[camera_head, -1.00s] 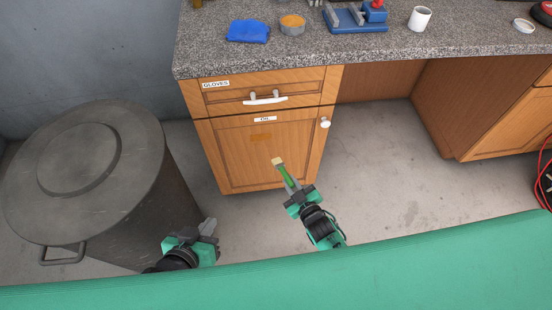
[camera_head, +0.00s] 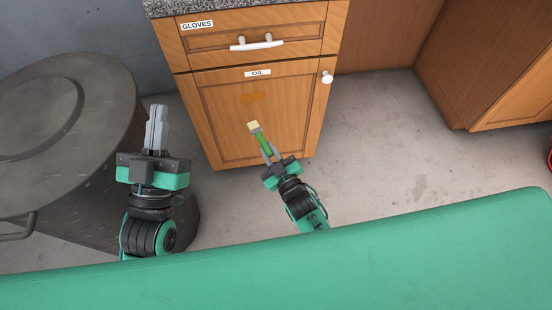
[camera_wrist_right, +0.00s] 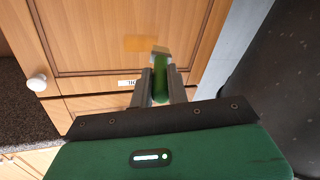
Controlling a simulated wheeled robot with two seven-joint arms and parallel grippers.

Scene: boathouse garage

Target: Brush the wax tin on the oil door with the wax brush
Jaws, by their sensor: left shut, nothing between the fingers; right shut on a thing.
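The oil door (camera_head: 245,115) is the wooden cabinet door with an OIL label (camera_head: 257,73). A flat orange-tan patch (camera_head: 252,97) shows on its upper part and also in the right wrist view (camera_wrist_right: 137,44). No wax tin is in view now. My right gripper (camera_head: 268,156) is shut on the wax brush, which has a green handle (camera_head: 262,143) and pale bristles (camera_head: 253,126). In the head view the bristles appear just below the patch; contact cannot be told. My left gripper (camera_head: 157,112) is shut and empty, upright left of the cabinet.
A dark metal drum (camera_head: 70,130) stands at the left, close to my left arm. The gloves drawer (camera_head: 215,43) with a white handle sits above the door. A white knob (camera_head: 327,77) is at the door's upper right. Concrete floor (camera_head: 400,150) is clear at right.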

